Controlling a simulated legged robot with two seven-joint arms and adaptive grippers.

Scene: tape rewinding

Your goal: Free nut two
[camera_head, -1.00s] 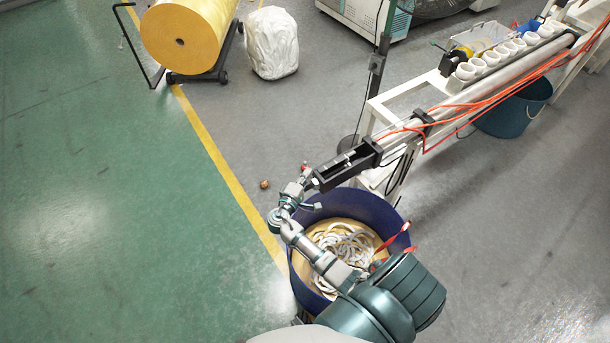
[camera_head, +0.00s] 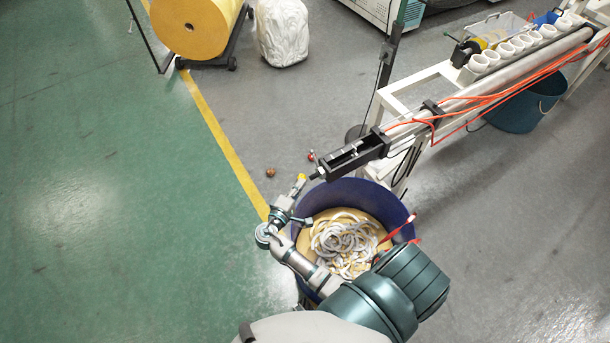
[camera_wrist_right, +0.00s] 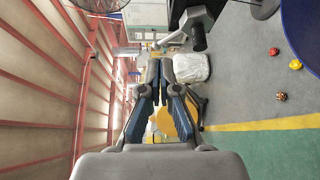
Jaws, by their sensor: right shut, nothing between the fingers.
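The long machine bar (camera_head: 480,92) ends in a black slotted holder (camera_head: 352,157) above the blue bin. I cannot pick out a nut numbered two on it; the parts at its end are too small. My right arm (camera_head: 312,270) reaches up past the bin's left side, its end just left of and below the holder; whether they touch is unclear. In the right wrist view my right gripper (camera_wrist_right: 160,70) is shut and empty, pointing toward the yellow roll and white bag. The holder's dark end (camera_wrist_right: 198,36) shows there at upper right of the fingers. My left gripper is not in view.
Small brown (camera_head: 270,172), red (camera_head: 310,156) and yellow (camera_head: 300,178) objects lie on the floor near the bin. The blue bin (camera_head: 400,205) holds pale rings. White cups (camera_head: 515,45) line the bar. Open green floor (camera_head: 100,200) lies left.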

